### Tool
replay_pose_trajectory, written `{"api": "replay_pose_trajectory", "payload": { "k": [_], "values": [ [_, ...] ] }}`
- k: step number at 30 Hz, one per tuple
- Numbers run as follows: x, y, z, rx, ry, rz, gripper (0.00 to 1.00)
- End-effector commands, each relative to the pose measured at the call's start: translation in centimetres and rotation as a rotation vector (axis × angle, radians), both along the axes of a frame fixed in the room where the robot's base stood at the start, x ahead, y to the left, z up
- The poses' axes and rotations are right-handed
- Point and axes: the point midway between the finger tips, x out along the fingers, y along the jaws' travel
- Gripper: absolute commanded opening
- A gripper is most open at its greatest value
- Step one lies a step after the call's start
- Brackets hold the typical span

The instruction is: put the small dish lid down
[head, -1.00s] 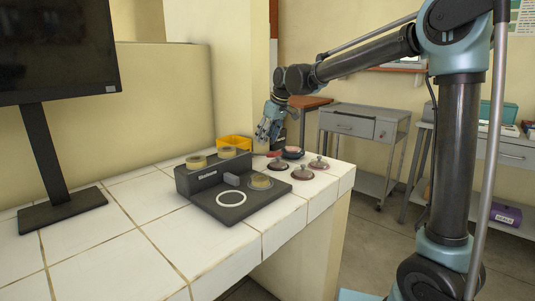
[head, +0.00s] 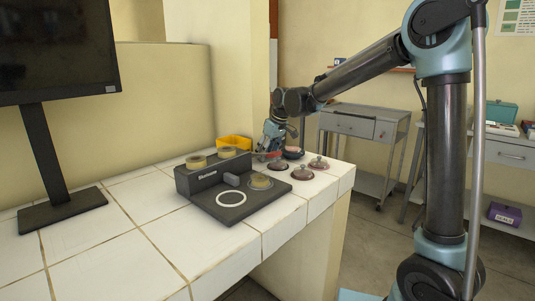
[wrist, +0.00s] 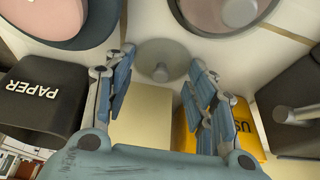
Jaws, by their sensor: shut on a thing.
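In the head view, my gripper (head: 268,150) is low over the far end of the tiled counter, behind the pinkish lids and beside the yellow bin. The held lid is too small and covered to make out there. I cannot tell whether it touches the counter.
Knobbed pinkish lids (head: 303,173) and a dark bowl (head: 292,153) stand near the counter's right edge. A black box marked PAPER (wrist: 38,95) shows in the wrist view.

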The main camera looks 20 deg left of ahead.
Motion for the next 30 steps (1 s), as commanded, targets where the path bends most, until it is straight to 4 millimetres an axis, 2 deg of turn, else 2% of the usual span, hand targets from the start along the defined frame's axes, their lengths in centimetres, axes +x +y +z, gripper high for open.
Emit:
{"api": "replay_pose_trajectory", "payload": {
  "k": [1, 3, 17, 22, 30],
  "values": [
    [0.0, 0.0, 0.0, 0.000, 0.000, 0.000, 0.58],
    [0.0, 0.0, 0.0, 0.000, 0.000, 0.000, 0.71],
    [-0.1, -0.2, 0.5, 0.000, 0.000, 0.000, 0.71],
    [-0.4, -1.0, 2.7, 0.000, 0.000, 0.000, 0.71],
    [-1.1, -2.9, 7.6, 0.000, 0.000, 0.000, 0.71]
  ]
}}
